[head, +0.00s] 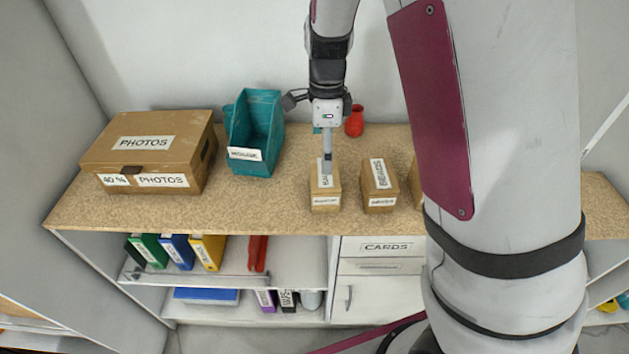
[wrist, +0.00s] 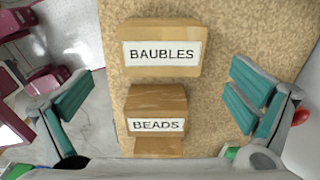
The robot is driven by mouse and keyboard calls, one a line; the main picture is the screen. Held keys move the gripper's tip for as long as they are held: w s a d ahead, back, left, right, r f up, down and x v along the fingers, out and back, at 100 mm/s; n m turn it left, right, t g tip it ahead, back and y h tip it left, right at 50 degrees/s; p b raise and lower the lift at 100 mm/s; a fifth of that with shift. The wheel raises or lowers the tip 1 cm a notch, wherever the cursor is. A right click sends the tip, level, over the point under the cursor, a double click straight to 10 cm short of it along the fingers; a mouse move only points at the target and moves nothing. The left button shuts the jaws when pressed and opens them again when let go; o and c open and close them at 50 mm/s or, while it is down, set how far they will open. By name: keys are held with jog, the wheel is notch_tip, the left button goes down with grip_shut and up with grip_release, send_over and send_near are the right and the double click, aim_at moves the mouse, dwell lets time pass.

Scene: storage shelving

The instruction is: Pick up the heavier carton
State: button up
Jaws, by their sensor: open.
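Small brown cartons stand in a row on the speckled counter. The BAUBLES carton (head: 325,200) is leftmost in the head view and at the top of the wrist view (wrist: 160,65). The BEADS carton (head: 379,188) stands to its right and shows lower in the wrist view (wrist: 157,100). A third carton (head: 417,183) is mostly hidden behind my arm. Both labelled cartons look similar in size; weight cannot be seen. My gripper (head: 327,157) is open and empty, pointing down over the BAUBLES carton in the head view. In the wrist view its fingers are spread wide to either side.
A large PHOTOS box (head: 146,155) and a teal bin (head: 258,128) stand to the left. A red vase (head: 354,121) stands behind the cartons. Bare counter lies between the bin and the BAUBLES carton.

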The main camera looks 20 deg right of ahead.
aim_at(324, 185)
notch_tip(324, 185, down, 6)
jog(key=shift+f, duration=0.1)
jog(key=shift+w+d+f, duration=0.1)
jog(key=shift+f, duration=1.4)
jog(key=shift+w+d+f, duration=0.1)
jog(key=shift+f, duration=1.35)
jog(key=shift+s, duration=0.1)
jog(key=c, duration=1.5)
